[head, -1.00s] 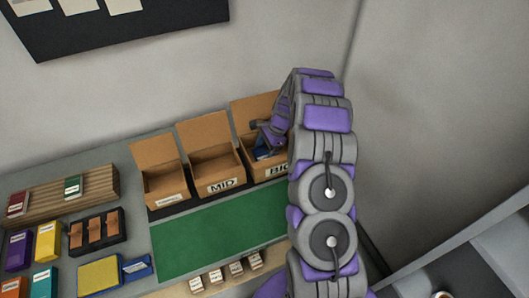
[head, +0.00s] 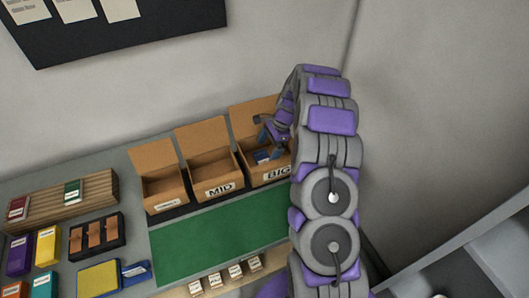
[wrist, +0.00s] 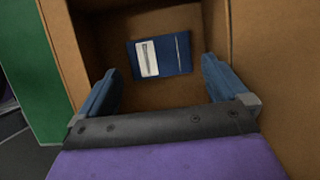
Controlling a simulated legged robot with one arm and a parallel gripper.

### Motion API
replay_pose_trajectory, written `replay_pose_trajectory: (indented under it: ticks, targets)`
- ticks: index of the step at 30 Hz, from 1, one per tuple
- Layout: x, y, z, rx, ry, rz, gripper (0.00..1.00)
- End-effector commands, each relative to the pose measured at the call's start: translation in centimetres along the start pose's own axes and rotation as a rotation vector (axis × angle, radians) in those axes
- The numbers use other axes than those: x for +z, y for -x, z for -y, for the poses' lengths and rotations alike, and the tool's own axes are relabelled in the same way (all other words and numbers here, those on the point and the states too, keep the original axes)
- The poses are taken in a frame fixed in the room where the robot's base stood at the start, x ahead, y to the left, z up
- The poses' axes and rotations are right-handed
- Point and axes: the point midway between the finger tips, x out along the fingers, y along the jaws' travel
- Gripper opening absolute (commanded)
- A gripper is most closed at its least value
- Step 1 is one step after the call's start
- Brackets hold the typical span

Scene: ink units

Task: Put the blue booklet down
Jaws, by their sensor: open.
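The blue booklet (wrist: 163,56) lies inside the open cardboard box labelled BIG, on its floor, with a white label on its left side. In the head view the booklet (head: 262,157) shows as a small blue patch in the BIG box (head: 268,177). My gripper (wrist: 160,85) is open and empty, its two blue fingers apart on either side below the booklet in the wrist view. In the head view my gripper (head: 268,134) is above the BIG box, close to its raised lid. The booklet is clear of the fingers.
The MID box (head: 214,180) and a smaller box (head: 165,192) stand open to the left. A green mat (head: 215,235) lies in front. Purple (head: 19,253) and yellow (head: 47,245) booklets, a wooden block (head: 95,196) and a black tray (head: 95,238) fill the left side.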

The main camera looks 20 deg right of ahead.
Motion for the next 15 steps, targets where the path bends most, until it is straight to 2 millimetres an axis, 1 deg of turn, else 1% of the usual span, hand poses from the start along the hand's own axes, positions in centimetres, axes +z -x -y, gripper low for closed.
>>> replay_pose_trajectory:
  ticks: [1, 9, 12, 15]
  targets:
    - [0.0, 1.4, 0.1, -0.004, 0.001, -0.003, 1.00]
    - [0.1, 6.5, 0.0, -0.002, -0.002, -0.003, 1.00]
    - [0.0, 7.6, 0.0, -0.001, -0.002, -0.002, 1.00]
    - [0.0, 8.1, 0.0, 0.001, -0.002, -0.001, 1.00]
